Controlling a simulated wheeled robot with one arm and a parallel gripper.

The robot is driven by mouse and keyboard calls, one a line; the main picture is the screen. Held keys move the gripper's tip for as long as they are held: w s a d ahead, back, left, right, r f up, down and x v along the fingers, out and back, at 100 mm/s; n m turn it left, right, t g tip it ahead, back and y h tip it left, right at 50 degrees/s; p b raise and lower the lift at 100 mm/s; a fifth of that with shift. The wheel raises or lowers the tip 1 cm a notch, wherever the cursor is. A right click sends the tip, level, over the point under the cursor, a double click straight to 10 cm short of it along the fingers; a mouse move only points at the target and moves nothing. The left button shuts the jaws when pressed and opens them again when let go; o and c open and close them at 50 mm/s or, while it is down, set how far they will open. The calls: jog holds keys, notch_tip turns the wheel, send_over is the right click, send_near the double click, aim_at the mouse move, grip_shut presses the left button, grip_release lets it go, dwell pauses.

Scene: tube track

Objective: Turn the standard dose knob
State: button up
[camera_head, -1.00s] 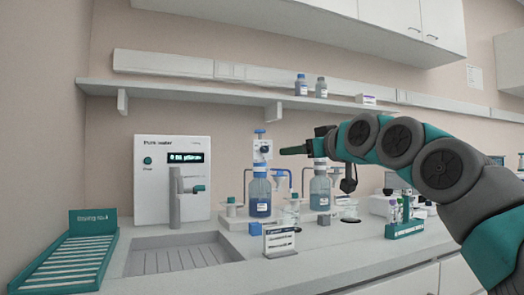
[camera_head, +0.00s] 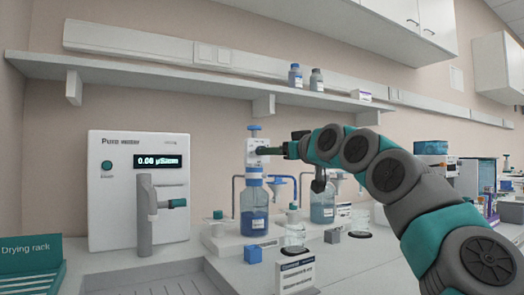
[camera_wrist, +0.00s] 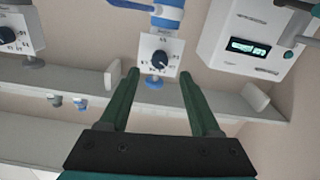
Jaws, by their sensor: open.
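A dark round dose knob (camera_wrist: 160,60) sits on a white dial plate in the wrist view, which appears upside down. The plate belongs to the dispenser (camera_head: 255,147) on the left blue-liquid bottle (camera_head: 254,214). My gripper (camera_wrist: 160,74) is open, with one green finger on each side of the plate's lower part in the picture. The knob lies between the fingertip lines, slightly beyond the tips; contact is not visible. In the head view my gripper (camera_head: 268,150) overlaps the plate and hides the knob. The plate's lettering is too small to read.
A second dispenser knob (camera_wrist: 8,33) shows at the wrist view's left; its bottle (camera_head: 322,206) stands to the right. A pure water unit (camera_head: 120,200) is at left. A shelf (camera_head: 180,80) runs behind. A small beaker (camera_head: 294,235) and a sign (camera_head: 296,277) stand in front.

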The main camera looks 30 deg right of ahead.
jog(key=w+p, duration=0.1)
jog(key=w, duration=0.5)
jog(key=shift+d+p, duration=0.2)
jog(key=shift+p, duration=0.15)
grip_shut()
dwell(0.3)
